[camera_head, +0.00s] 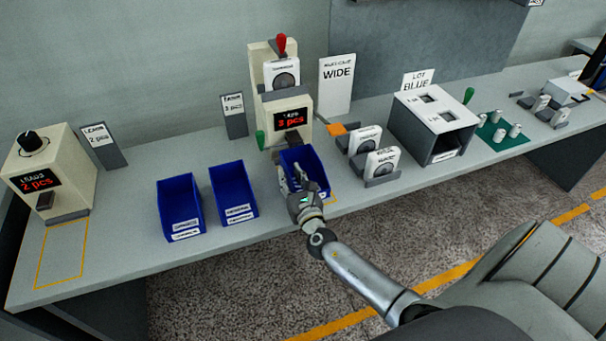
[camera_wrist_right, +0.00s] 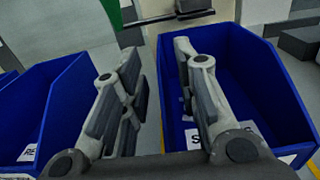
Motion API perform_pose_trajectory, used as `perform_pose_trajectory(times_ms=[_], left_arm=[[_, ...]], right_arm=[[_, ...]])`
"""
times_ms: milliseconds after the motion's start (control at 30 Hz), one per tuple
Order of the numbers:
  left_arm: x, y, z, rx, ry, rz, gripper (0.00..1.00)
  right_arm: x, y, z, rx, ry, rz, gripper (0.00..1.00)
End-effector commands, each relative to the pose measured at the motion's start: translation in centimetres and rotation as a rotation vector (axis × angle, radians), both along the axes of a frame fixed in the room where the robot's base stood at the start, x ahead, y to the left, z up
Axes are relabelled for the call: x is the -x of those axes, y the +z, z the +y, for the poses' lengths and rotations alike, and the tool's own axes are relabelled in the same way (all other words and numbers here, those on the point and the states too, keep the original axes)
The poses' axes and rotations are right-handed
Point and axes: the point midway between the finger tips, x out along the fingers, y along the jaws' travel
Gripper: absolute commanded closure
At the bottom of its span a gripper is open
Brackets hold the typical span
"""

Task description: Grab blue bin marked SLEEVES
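A blue bin (camera_head: 318,172) stands under the middle dispenser, which reads 3 pcs. In the right wrist view this bin (camera_wrist_right: 262,75) has a white front label, and only a letter like S shows beside my finger. My right gripper (camera_head: 291,180) is at this bin's left side. In the wrist view my right gripper (camera_wrist_right: 158,62) has its fingers apart, one on each side of the bin's left wall; the right finger is over the bin's inside. Contact with the wall cannot be told. My left gripper is not in view.
Two more blue bins (camera_head: 180,203) (camera_head: 233,190) stand to the left on the grey table (camera_head: 130,248). A left dispenser (camera_head: 62,165) reads 2 pcs. Right of my gripper are white labelled blocks in grey holders (camera_head: 382,165) and a LOT BLUE box (camera_head: 432,125).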

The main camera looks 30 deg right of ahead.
Motion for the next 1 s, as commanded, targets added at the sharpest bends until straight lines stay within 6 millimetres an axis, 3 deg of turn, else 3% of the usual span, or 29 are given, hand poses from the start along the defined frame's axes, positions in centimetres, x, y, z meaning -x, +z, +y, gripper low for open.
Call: perform_pose_trajectory(times_ms=[133, 367, 600, 1000], left_arm=[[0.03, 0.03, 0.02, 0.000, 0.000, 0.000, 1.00], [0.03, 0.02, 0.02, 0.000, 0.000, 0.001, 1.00], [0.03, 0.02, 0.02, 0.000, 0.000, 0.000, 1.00], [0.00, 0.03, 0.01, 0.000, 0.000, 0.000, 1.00]], right_arm=[[-1.09, 0.01, -0.29, 0.000, -0.001, 0.000, 0.71], [-1.16, -0.01, -0.30, 0.000, 0.000, 0.000, 0.71], [-1.14, -0.01, -0.31, 0.000, 0.000, 0.000, 1.00], [-1.15, 0.04, -0.33, 0.000, -0.001, -0.001, 1.00]])
